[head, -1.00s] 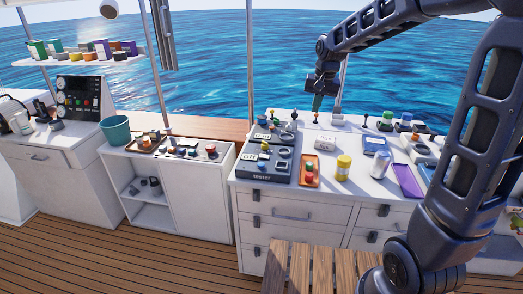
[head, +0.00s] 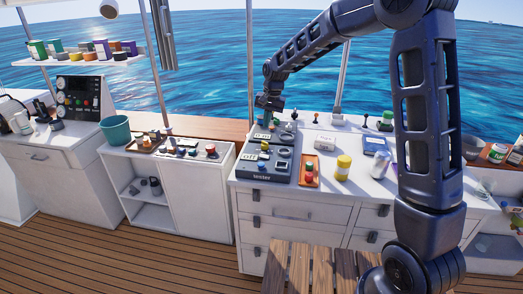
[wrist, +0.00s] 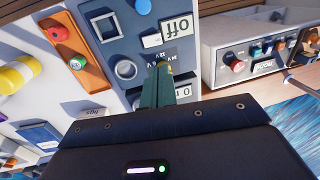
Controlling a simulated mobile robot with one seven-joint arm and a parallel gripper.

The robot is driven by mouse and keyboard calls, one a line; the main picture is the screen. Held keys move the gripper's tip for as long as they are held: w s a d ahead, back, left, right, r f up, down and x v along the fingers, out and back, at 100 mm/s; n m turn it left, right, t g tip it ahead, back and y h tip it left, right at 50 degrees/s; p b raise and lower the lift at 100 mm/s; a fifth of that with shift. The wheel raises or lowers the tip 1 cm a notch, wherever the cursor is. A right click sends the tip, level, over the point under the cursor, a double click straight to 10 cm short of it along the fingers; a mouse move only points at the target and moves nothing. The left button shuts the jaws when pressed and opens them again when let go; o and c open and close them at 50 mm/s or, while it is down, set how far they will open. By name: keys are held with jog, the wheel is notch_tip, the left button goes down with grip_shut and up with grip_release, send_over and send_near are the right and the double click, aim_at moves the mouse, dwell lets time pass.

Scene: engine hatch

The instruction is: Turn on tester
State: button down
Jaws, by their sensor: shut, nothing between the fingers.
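The tester (head: 262,176) is a dark panel with its name on the front edge, lying on the white counter. In the wrist view its face (wrist: 112,48) shows a square button (wrist: 103,27), a round dial (wrist: 125,69), a blue knob (wrist: 143,6) and a display (wrist: 176,28) reading "Off". A small dark label and a bit of yellow show by my fingertips. My gripper (wrist: 162,68) is shut and empty, its green fingers over the tester's far part. In the head view my gripper (head: 267,120) is above the panels. Contact cannot be told.
A similar panel (head: 272,135) lies behind the tester. An orange tray (head: 310,170) with coloured buttons and a yellow jar (head: 343,167) stand right of it. A lower white cabinet (head: 188,165) with controls stands left. A wooden slatted surface (head: 315,265) is in front.

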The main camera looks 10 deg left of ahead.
aim_at(261, 155)
jog(key=f, duration=0.4)
jog(key=a+f, duration=0.1)
jog(key=f, duration=0.4)
jog(key=a+f, duration=0.1)
jog(key=f, duration=0.4)
jog(key=shift+a, duration=0.1)
dwell(0.3)
jog(key=shift+a+f+h, duration=0.1)
jog(key=shift+f+h, duration=0.05)
jog(key=shift+h, duration=0.15)
jog(key=shift+d+r, duration=0.25)
jog(key=shift+d, duration=0.55)
jog(key=shift+r, duration=0.1)
